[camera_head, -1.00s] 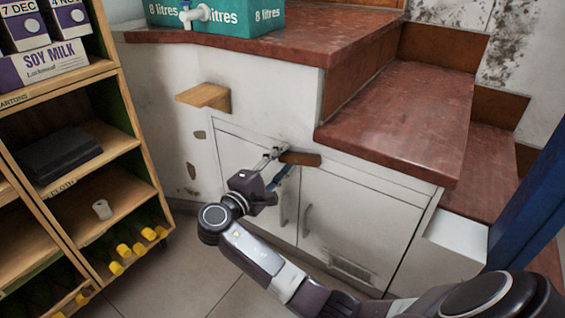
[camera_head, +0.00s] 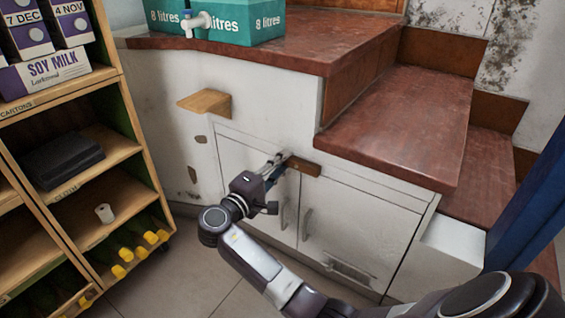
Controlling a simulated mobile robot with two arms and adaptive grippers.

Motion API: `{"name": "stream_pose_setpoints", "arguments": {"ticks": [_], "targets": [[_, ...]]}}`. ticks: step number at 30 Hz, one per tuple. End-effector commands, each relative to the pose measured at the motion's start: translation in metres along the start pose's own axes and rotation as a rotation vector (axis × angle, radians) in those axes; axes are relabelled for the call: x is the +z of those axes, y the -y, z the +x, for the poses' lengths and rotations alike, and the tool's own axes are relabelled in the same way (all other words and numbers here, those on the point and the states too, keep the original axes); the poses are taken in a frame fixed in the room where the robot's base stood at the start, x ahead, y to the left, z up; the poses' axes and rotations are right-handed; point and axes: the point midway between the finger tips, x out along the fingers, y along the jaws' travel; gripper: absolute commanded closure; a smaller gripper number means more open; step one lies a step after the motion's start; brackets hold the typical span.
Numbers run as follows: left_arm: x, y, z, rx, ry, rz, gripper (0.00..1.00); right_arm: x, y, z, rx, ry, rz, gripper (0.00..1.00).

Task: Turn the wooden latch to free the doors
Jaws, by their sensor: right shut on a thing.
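The wooden latch (camera_head: 305,166) is a small brown block at the top of the two white cupboard doors, over the seam between them. It lies mostly crosswise, with its right end tilted down. The left door (camera_head: 240,172) and the right door (camera_head: 360,225) are closed, each with a metal handle. My right gripper (camera_head: 281,159) reaches up from below left, its fingers shut on the latch's left end. The fingers hide that end and part of the left door's top. My left gripper is not in view.
A small wooden ledge (camera_head: 205,102) sticks out of the wall above left. Red stair treads (camera_head: 400,115) overhang the cupboard at right. A shelf unit (camera_head: 130,130) with cartons and yellow-capped bottles stands at left. Green water boxes (camera_head: 235,22) sit on the top landing.

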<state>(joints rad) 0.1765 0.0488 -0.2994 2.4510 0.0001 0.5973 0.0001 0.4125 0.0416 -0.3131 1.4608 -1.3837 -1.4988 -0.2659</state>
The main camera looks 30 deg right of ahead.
Motion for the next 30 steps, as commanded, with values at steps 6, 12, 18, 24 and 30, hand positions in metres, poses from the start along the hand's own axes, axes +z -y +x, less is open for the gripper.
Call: {"name": "stream_pose_setpoints", "arguments": {"ticks": [6,12,18,24,30], "targets": [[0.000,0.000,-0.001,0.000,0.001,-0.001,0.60,0.000,0.000,0.000,0.000,0.000,0.013,1.00],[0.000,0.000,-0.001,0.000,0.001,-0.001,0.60,0.000,0.000,0.000,0.000,0.000,0.013,0.70],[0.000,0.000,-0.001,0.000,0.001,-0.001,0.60,0.000,0.000,0.000,0.000,0.000,0.011,0.62],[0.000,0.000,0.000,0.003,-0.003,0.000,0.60,0.000,0.000,-0.003,0.000,-0.001,0.010,0.62],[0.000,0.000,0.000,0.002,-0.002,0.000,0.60,-0.001,0.002,-0.032,-0.003,-0.003,0.010,0.62]]}}
